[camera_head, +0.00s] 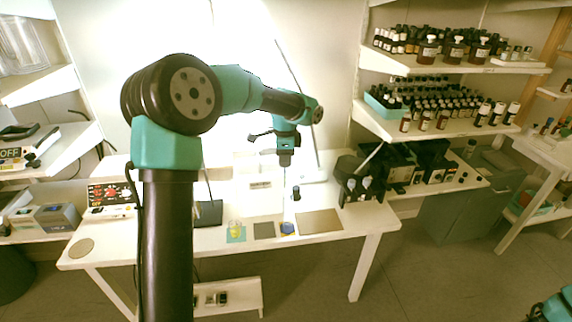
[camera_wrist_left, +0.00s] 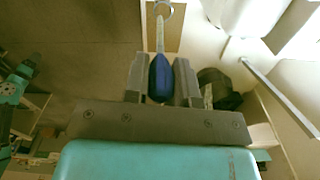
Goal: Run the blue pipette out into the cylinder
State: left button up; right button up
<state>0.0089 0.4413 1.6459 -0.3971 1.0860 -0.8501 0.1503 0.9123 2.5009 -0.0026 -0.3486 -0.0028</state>
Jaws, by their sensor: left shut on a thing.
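My left gripper (camera_head: 285,160) is high over the white table, pointing down. In the left wrist view its fingers are shut on the blue bulb of the pipette (camera_wrist_left: 160,78). The pipette's pale stem runs away from the fingers toward a round clear rim, which looks like the mouth of the cylinder (camera_wrist_left: 171,9). I cannot tell how far the tip is inside it. My right gripper is not in view.
A beaker with yellow contents (camera_head: 236,229) stands on a teal mat to the left. A grey mat (camera_head: 264,230) lies between, and a brown board (camera_head: 320,222) lies to the right. Bottle shelves stand behind right.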

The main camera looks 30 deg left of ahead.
pick_arm(q)
jog(key=shift+w+d+r+m, duration=0.2)
jog(key=shift+w+r+m, duration=0.25)
jog(key=shift+m, duration=0.25)
jog(key=shift+f, duration=0.25)
jog(key=shift+f, duration=1.85)
jog(key=shift+o, duration=0.2)
jog(key=c, duration=0.3)
jog(key=shift+c, duration=0.2)
dwell(1.6)
jog(key=o, duration=0.3)
